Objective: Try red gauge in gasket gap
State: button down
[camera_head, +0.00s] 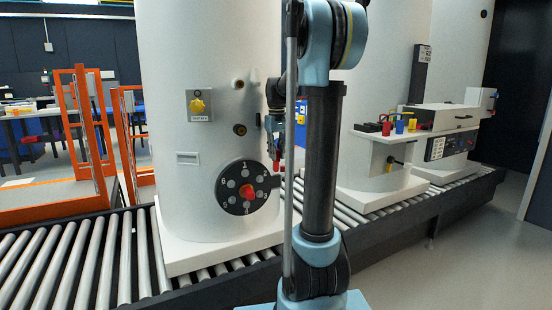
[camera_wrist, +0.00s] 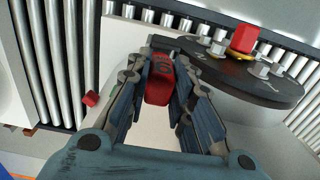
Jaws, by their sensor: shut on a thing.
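My gripper (camera_wrist: 172,62) is shut on the red gauge (camera_wrist: 159,84), which carries a dark marking. In the head view my gripper (camera_head: 275,135) points down at the right side of the near white tank, with the red gauge (camera_head: 277,166) at its lower end. The round black flange (camera_head: 232,200) on the tank has numbered bolts and a red centre knob. In the wrist view the flange (camera_wrist: 275,88) lies right of the gauge, close to its tip. The gasket gap is not clearly visible, and I cannot tell whether the gauge touches the flange.
The white tank (camera_head: 170,80) stands on a roller conveyor (camera_head: 95,255). A yellow knob (camera_head: 197,106) is on its front. Orange frames (camera_head: 85,130) stand at left. Grey floor is clear at right.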

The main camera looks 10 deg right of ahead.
jog(key=shift+r, duration=1.85)
